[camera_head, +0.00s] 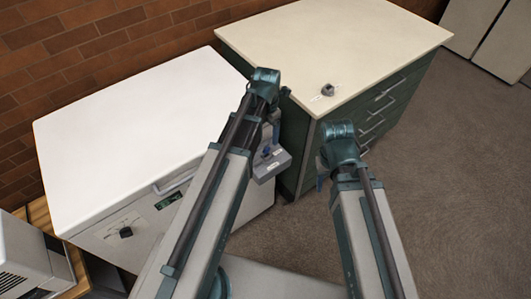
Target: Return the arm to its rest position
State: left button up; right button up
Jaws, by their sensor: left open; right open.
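My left arm (210,205) comes in from the lower left and reaches up to a teal joint over the gap between the white cabinet and the green cabinet. A grey block with a blue part, which looks like my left gripper (270,163), hangs right of that arm, in front of the green cabinet's near side. Its fingertips are hard to make out; I see nothing held. My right arm (372,235) rises from the lower right to a teal joint (341,143) in front of the drawers. My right gripper is hidden behind that arm.
A white cabinet (130,130) with a handle and dark knob stands left. A green drawer cabinet (385,55) with a cream top stands behind; a small dark object (327,90) lies near its front edge. Carpet (460,190) is clear at right. A grey machine (30,260) sits lower left.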

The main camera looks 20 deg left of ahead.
pick_arm(q)
jog(key=shift+r+p, duration=0.35)
jog(key=shift+r, duration=0.2)
jog(key=s+d+m, duration=0.5)
jog(key=s+m, duration=0.2)
jog(key=m, duration=1)
jog(key=s+d+m+y, duration=0.1)
jog(key=s+d+m, duration=0.4)
jog(key=m, duration=1.2)
jog(key=shift+s+d, duration=0.25)
jog(key=shift+s, duration=0.9)
